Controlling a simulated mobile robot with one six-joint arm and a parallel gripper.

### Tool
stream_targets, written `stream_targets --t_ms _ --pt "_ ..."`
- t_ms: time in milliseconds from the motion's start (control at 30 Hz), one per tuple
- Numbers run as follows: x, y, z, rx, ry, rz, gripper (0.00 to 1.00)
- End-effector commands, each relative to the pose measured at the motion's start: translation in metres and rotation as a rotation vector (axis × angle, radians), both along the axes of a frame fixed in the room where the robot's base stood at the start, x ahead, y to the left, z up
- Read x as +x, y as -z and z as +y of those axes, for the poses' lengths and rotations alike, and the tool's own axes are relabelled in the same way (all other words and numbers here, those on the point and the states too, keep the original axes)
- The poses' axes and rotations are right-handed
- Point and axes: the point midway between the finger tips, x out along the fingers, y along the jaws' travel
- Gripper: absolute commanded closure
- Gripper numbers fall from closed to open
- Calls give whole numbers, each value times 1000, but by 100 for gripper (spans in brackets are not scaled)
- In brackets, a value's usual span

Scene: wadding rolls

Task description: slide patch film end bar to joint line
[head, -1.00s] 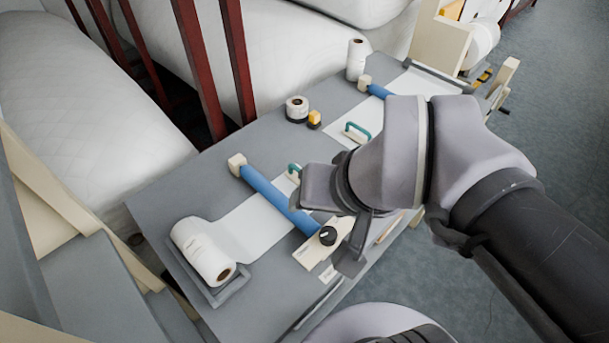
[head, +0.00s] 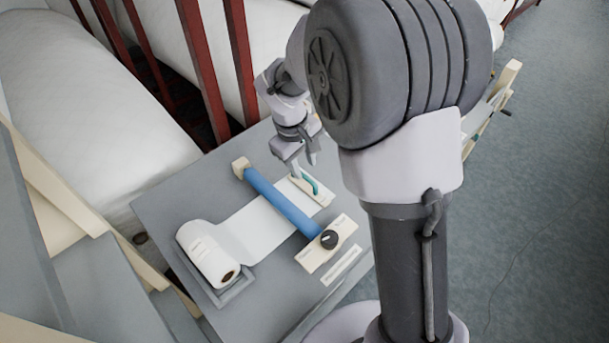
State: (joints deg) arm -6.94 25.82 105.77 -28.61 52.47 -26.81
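The white patch film (head: 252,230) runs from its roll (head: 207,252) under a blue bar (head: 283,203). At the film's far end lies a pale end bar (head: 323,197) with a teal handle (head: 311,184) on top. My gripper (head: 303,170) points down just above and behind the handle. Its two fingers look apart, with nothing visible between them; whether they touch the handle I cannot tell. I cannot make out a joint line; my arm hides the bench beyond the end bar.
The blue bar has a cream block (head: 240,166) at its back end and a black knob (head: 329,239) at its front end. A pale plate (head: 327,245) lies beneath the knob. Red posts (head: 241,62) and large white rolls (head: 90,130) stand behind the grey bench (head: 165,205).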

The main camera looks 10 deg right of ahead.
Motion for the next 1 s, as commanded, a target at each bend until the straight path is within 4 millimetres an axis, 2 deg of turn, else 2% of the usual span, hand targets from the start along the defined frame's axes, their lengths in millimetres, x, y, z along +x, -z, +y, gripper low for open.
stream_targets --t_ms 33,200,533,567,700,733,1000 --pt "1 16 -2 0 0 1 66" --pt "4 39 -6 0 0 -1 66" --pt "5 44 -7 1 1 -2 66" --pt "5 44 -7 1 1 -2 70" --pt "5 43 -7 1 1 -2 97" --pt "5 43 -7 1 1 -2 100" --pt "5 43 -7 1 1 -2 100"
